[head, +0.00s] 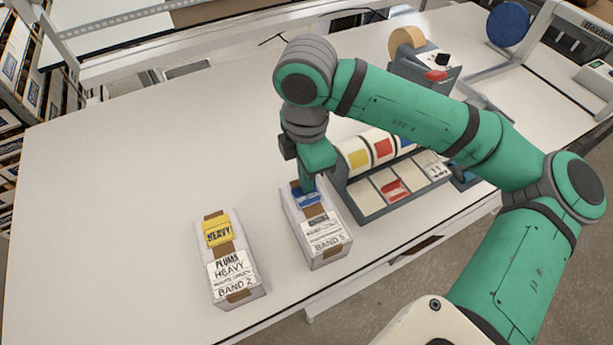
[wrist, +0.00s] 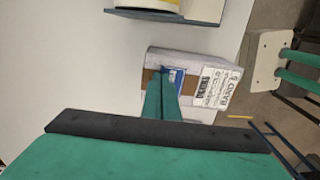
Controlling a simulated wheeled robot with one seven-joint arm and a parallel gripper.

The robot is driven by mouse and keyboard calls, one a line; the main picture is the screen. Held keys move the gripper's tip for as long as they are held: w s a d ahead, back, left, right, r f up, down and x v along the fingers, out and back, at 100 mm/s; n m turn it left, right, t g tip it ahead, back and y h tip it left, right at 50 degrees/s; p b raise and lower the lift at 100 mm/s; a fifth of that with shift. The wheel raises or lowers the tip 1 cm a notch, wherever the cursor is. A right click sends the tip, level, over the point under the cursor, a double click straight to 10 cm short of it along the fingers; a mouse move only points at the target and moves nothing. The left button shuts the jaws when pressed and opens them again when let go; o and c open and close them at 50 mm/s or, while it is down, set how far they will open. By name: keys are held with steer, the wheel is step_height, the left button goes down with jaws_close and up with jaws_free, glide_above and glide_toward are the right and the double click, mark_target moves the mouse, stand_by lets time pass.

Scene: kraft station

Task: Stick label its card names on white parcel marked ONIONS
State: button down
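A white parcel (head: 328,250) with brown tape lies on the table below my gripper. Its card (head: 323,232) reads BAND 5 at the bottom; I cannot make out the name above. A blue label (head: 307,198) lies on its taped top, at the end away from the card; the label also shows in the wrist view (wrist: 178,77). My gripper (head: 308,188) points down at this label, its fingers together and at or very near it. The fingers hide part of the label. I cannot tell whether they still pinch its edge.
A second white parcel (head: 241,281), marked PLUMS, HEAVY, BAND 2, bears a yellow HEAVY label (head: 217,232). A label dispenser (head: 374,209) with yellow, red and blue rolls stands close right of the nearer parcel. A tape dispenser (head: 425,70) stands behind. The table's left is clear.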

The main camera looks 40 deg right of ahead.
steer(key=c, duration=2)
jaws_free()
steer(key=shift+w, duration=0.1)
steer(key=shift+a, duration=0.1)
steer(key=shift+r, duration=2.25)
